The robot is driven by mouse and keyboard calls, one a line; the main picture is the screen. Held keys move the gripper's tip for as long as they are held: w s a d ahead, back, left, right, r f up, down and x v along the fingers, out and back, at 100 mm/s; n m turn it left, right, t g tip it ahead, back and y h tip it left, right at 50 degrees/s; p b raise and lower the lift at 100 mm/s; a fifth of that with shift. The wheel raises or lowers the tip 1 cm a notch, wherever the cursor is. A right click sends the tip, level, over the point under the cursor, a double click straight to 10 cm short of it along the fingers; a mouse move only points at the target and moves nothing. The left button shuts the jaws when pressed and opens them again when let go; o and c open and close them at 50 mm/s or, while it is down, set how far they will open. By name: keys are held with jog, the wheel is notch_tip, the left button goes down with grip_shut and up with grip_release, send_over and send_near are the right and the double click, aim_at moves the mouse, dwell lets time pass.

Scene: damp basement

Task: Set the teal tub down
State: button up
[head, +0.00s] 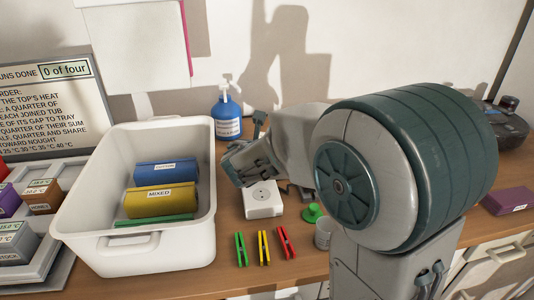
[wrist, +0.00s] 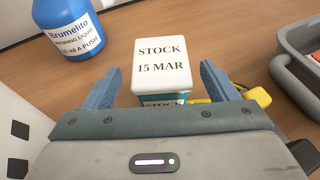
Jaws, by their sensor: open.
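The teal tub (wrist: 165,99) shows in the wrist view, with a white lid (wrist: 161,64) marked STOCK 15 MAR. It is between the two blue fingers of my gripper (wrist: 160,84). The fingers are apart, with a gap visible on each side of the tub. Most of the tub's teal side is hidden below the lid and behind my gripper body, so I cannot see its base clearly. In the head view my own arm covers this spot and the tub does not show.
A blue washing-liquid bottle (wrist: 69,32) stands left of the tub; a grey tray (wrist: 287,72) is to the right. A yellow object (wrist: 257,97) lies close by. The head view shows a white bin (head: 139,254), a socket box (head: 262,203) and coloured pegs (head: 263,247) on the counter.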

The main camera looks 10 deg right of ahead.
jog(key=x, duration=0.3)
jog(key=shift+d+f, duration=0.1)
jog(key=shift+f, duration=0.05)
jog(key=c, duration=1.4)
jog(key=shift+o, duration=0.2)
jog(key=shift+r, duration=0.8)
notch_tip(320, 180, up, 3)
jog(key=shift+f+p, duration=0.1)
jog(key=shift+p, duration=0.65)
jog(key=s+d+r+p, duration=0.1)
jog(key=s+d+r, duration=0.4)
jog(key=d, duration=0.5)
jog(key=shift+s+r, duration=0.25)
jog(key=shift+r, duration=0.65)
